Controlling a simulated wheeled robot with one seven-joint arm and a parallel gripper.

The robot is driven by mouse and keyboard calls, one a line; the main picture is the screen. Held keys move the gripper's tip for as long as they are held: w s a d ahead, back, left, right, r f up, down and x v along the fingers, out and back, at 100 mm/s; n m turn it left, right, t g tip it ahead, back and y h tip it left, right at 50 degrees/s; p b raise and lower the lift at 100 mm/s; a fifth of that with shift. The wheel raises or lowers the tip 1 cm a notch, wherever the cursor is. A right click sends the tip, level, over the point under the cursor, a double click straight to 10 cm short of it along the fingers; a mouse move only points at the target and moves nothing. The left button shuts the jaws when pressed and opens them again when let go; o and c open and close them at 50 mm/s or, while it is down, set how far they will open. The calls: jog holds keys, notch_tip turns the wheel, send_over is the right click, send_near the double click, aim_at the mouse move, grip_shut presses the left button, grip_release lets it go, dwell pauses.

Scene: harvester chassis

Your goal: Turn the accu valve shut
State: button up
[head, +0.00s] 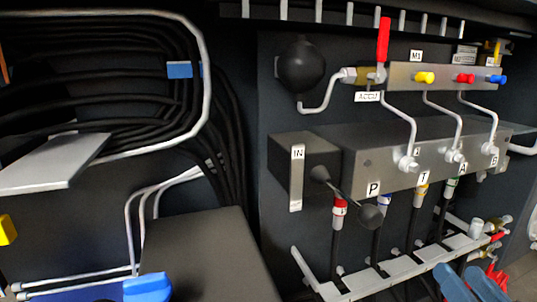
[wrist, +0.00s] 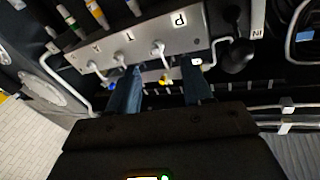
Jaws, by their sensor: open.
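The accu valve has a red lever (head: 383,40) that stands upright above a brass body (head: 363,76) in the head view. A white "ACCU" label (head: 368,97) sits just below it. My gripper (wrist: 161,75) is open and empty in the wrist view, with two blue fingers pointing toward the panel, which appears upside down there. The lever does not show clearly in the wrist view; the right finger covers that area near a small white label (wrist: 197,62). In the head view I cannot surely make out my gripper; blue-grey shapes at the lower right may be its fingers.
A black ball accumulator (head: 301,67) is left of the valve, joined by a bent pipe. Yellow (head: 424,77), red (head: 465,78) and blue (head: 495,79) knobs sit to the right. Below is the P-T-A-B block (head: 385,160) with hoses. Black cables (head: 110,85) fill the left.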

jog(key=s+a+f+g, duration=0.25)
jog(key=s+f, duration=0.65)
jog(key=s, duration=0.5)
jog(key=s+a+n, duration=0.1)
jog(key=s+a, duration=0.1)
jog(key=s, duration=0.7)
jog(key=s+a+f+n+g, duration=0.1)
jog(key=s+a, duration=0.1)
jog(key=s, duration=0.6)
jog(key=shift+s+a+n, duration=0.25)
jog(key=shift+s+n, duration=0.05)
jog(key=shift+s, duration=0.1)
jog(key=shift+f, duration=0.1)
jog(key=shift+c, duration=0.7)
jog(key=shift+a, duration=0.15)
